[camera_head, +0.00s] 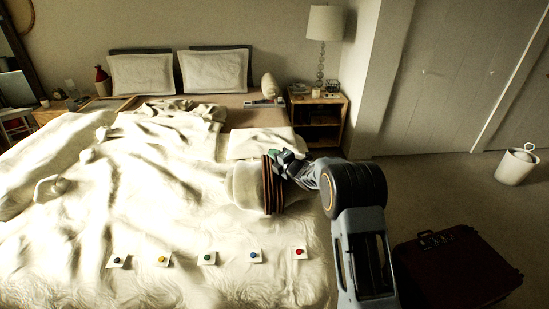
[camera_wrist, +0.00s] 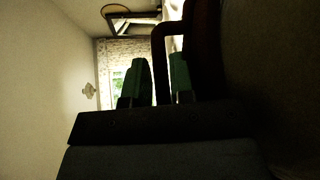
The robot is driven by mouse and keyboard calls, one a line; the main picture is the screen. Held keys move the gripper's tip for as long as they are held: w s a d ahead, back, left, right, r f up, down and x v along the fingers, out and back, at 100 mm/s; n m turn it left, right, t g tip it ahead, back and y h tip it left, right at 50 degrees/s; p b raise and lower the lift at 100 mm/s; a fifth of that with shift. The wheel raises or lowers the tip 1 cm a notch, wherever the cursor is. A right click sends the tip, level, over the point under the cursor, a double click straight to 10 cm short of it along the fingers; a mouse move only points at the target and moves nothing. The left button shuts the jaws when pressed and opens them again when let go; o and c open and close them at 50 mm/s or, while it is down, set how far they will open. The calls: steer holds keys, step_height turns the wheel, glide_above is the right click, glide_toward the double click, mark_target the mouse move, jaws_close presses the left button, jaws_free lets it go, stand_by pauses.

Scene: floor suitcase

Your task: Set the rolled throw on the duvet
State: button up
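The rolled throw (camera_head: 245,187) is a cream roll with dark brown straps around it. It is at the right part of the bed in the head view, over or on the white duvet (camera_head: 150,215); I cannot tell whether its underside touches. My gripper (camera_head: 281,164) is at the strap side of the roll. In the wrist view, the green fingertips of my gripper (camera_wrist: 160,80) stand on either side of a dark red-brown strap handle (camera_wrist: 160,55) and appear shut on it. Much of the roll is hidden or dark in the wrist view.
Several small coloured knobs on white squares, such as a green one (camera_head: 208,258), lie along the duvet's front. A nightstand (camera_head: 318,115) with a lamp (camera_head: 325,25) stands behind. A dark suitcase (camera_head: 455,270) and a white bin (camera_head: 516,167) are on the floor at right.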

steer(key=o, duration=0.3)
steer(key=shift+r+p, duration=0.25)
steer(key=shift+p, duration=0.05)
steer(key=b+v, duration=0.1)
steer(key=v, duration=0.9)
steer(key=shift+s+d, duration=0.25)
steer(key=s+d+r+m+g+h, duration=0.2)
steer(key=s+d+m+h, duration=0.3)
steer(key=m, duration=0.3)
steer(key=s+d+r+m+g+h, duration=0.1)
steer(key=s+d+r+m+h, duration=0.15)
steer(key=s+m+h, duration=0.4)
steer(key=s+f+m+g, duration=0.1)
steer(key=s+m+g, duration=0.1)
steer(key=s+m, duration=0.2)
steer(key=s+a+m+g+y, duration=0.1)
steer(key=s+m+g, duration=0.2)
steer(key=s, duration=0.7)
steer(key=s+a+f+m+g+y, duration=0.1)
steer(key=s+m+g, duration=0.2)
steer(key=s+m, duration=0.2)
steer(key=shift+s+a+f, duration=0.1)
steer(key=shift+s+f, duration=0.05)
steer(key=shift+s, duration=0.35)
steer(key=shift+s+a+f, duration=0.1)
steer(key=shift+s+f, duration=0.05)
steer(key=shift+s, duration=0.3)
